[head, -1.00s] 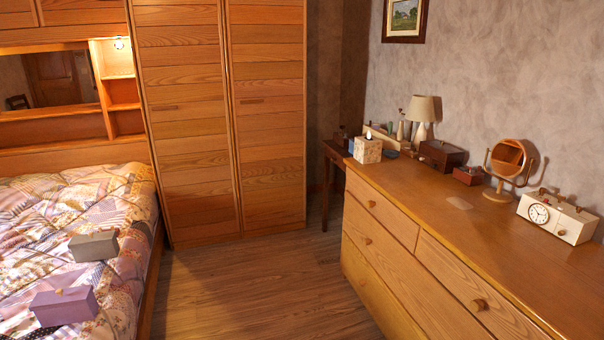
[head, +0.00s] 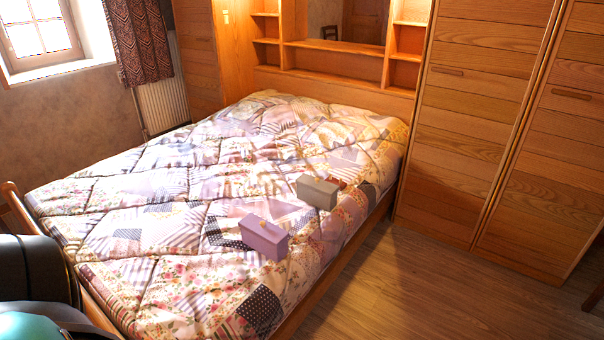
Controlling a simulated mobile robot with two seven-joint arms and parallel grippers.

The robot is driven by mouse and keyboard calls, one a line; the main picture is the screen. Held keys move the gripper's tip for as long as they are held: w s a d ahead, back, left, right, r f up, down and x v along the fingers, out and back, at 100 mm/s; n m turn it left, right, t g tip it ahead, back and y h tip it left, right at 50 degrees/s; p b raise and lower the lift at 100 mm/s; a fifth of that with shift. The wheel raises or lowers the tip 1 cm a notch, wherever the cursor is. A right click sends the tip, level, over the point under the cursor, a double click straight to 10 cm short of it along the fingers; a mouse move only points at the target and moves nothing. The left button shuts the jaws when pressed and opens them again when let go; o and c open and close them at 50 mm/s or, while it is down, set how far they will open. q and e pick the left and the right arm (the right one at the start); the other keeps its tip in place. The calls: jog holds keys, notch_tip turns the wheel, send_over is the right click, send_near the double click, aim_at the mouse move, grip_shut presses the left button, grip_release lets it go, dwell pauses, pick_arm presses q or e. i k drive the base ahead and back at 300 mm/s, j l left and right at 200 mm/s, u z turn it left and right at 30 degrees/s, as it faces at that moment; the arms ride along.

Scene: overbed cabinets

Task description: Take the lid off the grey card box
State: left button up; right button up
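The grey card box (head: 317,192) sits on the patchwork quilt near the right side of the bed. Its top looks closed, with a small light knob at its upper edge. A purple box (head: 264,236) with a small knob on top sits nearer to me on the same quilt, apart from the grey one. Neither of my grippers shows in the head view.
The bed (head: 160,215) fills the middle, with a wooden rail along its right side. A wooden wardrobe (head: 480,120) stands at the right. Wood floor (head: 430,285) is clear right of the bed. Dark and teal rounded shapes cover the lower left corner.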

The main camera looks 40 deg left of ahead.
aim_at(328, 189)
jog(key=i+u, duration=0.3)
jog(key=i, duration=0.35)
jog(key=i+l+u, duration=0.3)
jog(key=i, duration=0.3)
jog(key=i+l+u, duration=0.2)
jog(key=i+u, duration=0.2)
jog(key=i+l+u, duration=0.6)
jog(key=u, duration=0.2)
jog(key=i+l+u, duration=0.2)
jog(key=l+u, duration=0.2)
jog(key=l, duration=0.15)
